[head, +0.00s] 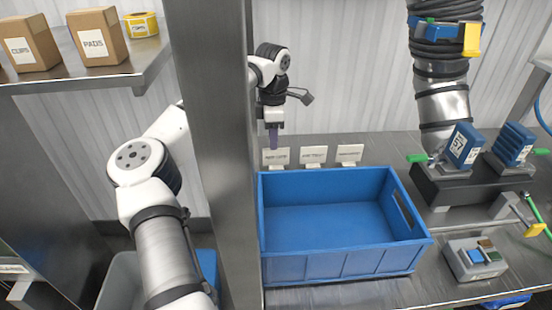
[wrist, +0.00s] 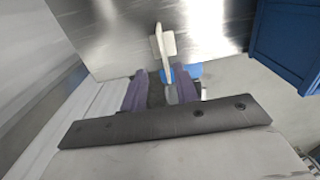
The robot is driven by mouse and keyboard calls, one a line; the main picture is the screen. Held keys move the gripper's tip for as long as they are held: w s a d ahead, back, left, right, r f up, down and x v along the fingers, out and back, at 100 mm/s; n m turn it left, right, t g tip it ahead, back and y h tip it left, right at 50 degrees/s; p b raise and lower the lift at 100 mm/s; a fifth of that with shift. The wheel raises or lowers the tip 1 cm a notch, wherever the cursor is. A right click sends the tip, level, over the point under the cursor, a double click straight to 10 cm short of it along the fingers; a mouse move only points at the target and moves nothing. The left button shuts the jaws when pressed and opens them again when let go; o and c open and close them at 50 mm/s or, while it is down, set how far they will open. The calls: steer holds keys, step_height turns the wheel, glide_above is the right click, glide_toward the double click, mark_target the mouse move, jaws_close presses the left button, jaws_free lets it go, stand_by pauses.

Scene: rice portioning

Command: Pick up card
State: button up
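Three small white cards with printed text stand in a row behind the blue crate: a left card (head: 276,157), a middle card (head: 313,155) and a right card (head: 349,153). The print is too small to read. My gripper (head: 273,137) points down right above the left card. In the wrist view my gripper (wrist: 161,88) has its two purple fingers apart. A pale card (wrist: 164,42) shows nearly edge-on just beyond and in line with the gap between them. I cannot tell whether it touches a finger. A bit of blue (wrist: 194,70) shows behind the right finger.
The empty blue crate (head: 340,271) stands in front of the cards and also shows in the wrist view (wrist: 285,45). A steel post (head: 208,120) rises left of my gripper. A shelf (head: 90,78) holds boxes. A button box (head: 476,258) and blue-handled fixtures stand right.

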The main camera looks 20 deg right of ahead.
mark_target(276, 165)
steer(key=f, duration=0.1)
steer(key=f+p, duration=0.1)
steer(key=f, duration=0.1)
steer(key=s+f+p, duration=0.1)
steer(key=f, duration=0.1)
steer(key=shift+d+f, duration=0.25)
steer(key=shift+f, duration=0.45)
jaws_close()
